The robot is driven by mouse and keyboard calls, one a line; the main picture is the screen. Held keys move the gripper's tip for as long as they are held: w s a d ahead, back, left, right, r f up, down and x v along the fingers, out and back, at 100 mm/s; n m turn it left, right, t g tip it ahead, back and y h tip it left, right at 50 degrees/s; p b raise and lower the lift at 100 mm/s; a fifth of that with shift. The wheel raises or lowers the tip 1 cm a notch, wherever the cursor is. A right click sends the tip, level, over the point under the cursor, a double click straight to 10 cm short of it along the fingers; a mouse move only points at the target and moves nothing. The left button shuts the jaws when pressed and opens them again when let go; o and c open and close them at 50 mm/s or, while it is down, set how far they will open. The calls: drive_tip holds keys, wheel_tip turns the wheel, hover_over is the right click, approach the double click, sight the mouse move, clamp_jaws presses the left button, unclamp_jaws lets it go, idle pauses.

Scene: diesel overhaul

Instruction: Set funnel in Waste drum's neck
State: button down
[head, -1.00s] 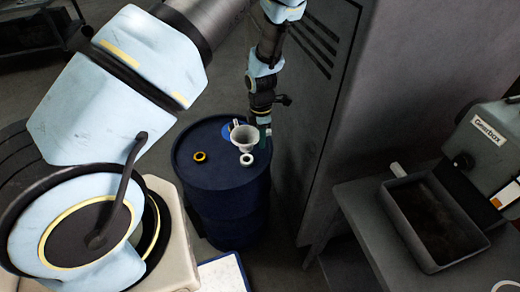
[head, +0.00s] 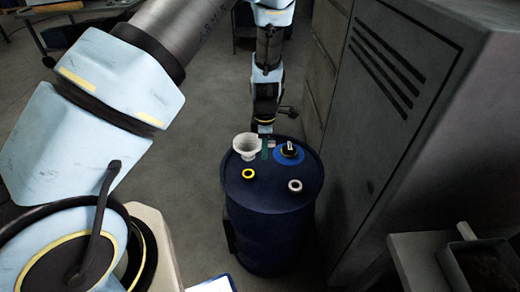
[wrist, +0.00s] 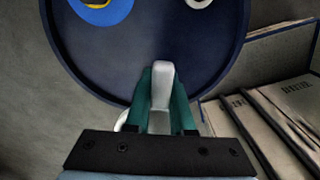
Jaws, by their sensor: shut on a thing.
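The Waste drum (head: 270,215) is a dark blue barrel with openings on its lid: one ringed yellow (head: 248,174), one ringed white (head: 295,186) and a blue disc with a black centre (head: 289,152). I cannot tell which is the neck. The white funnel (head: 246,145) is upright at the lid's back left edge, apparently above it. My gripper (head: 265,142), at the funnel's right, is shut on its handle. The wrist view shows the teal fingers (wrist: 162,100) around the white handle (wrist: 161,88); the gripper hides most of the funnel there.
A tall grey cabinet (head: 400,120) stands close to the drum's right. A grey bench with a tray (head: 480,262) is at the lower right. The floor left of the drum (head: 190,170) is clear.

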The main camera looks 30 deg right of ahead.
drive_tip(key=f+b, duration=0.4)
drive_tip(key=f, duration=0.1)
drive_tip(key=shift+w+a+f, duration=0.15)
drive_tip(key=shift+a, duration=0.05)
drive_tip(key=shift+d+f+b, duration=0.1)
drive_tip(key=shift+f+b, duration=0.5)
drive_tip(key=shift+f, duration=0.25)
drive_tip(key=shift+f, duration=0.95)
idle(0.7)
idle(0.5)
drive_tip(key=c, duration=0.7)
unclamp_jaws()
wheel_tip(320, 180, up, 11)
drive_tip(key=shift+f+b, duration=0.1)
drive_tip(key=shift+b, duration=0.55)
